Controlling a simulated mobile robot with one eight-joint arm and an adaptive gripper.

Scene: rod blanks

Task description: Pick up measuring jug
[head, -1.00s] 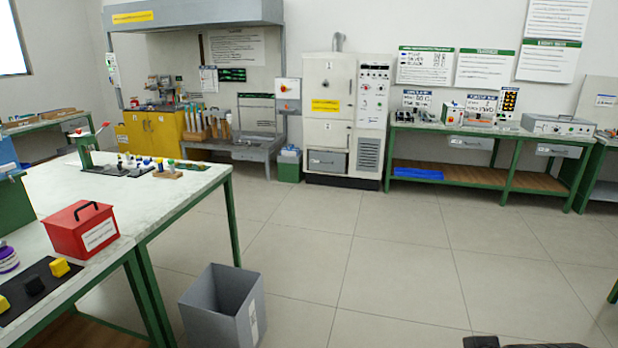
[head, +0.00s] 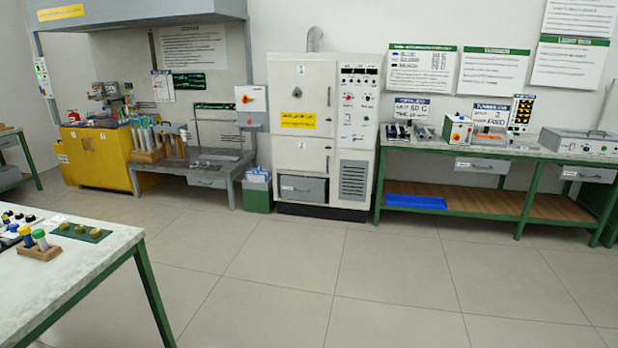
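I cannot make out a measuring jug in the head view; if it is among the small items on the benches, it is too small to tell. Small items stand on the bench (head: 440,148) at the back right and on the near-left table (head: 75,280). My gripper is not in view.
A white cabinet (head: 300,160) stands at the back wall, with a green bin (head: 258,194) beside it. Left of it are a grey bench (head: 215,172) and a yellow cupboard (head: 95,160). A blue tray (head: 415,201) lies on the lower shelf. The tiled floor (head: 300,285) ahead is clear.

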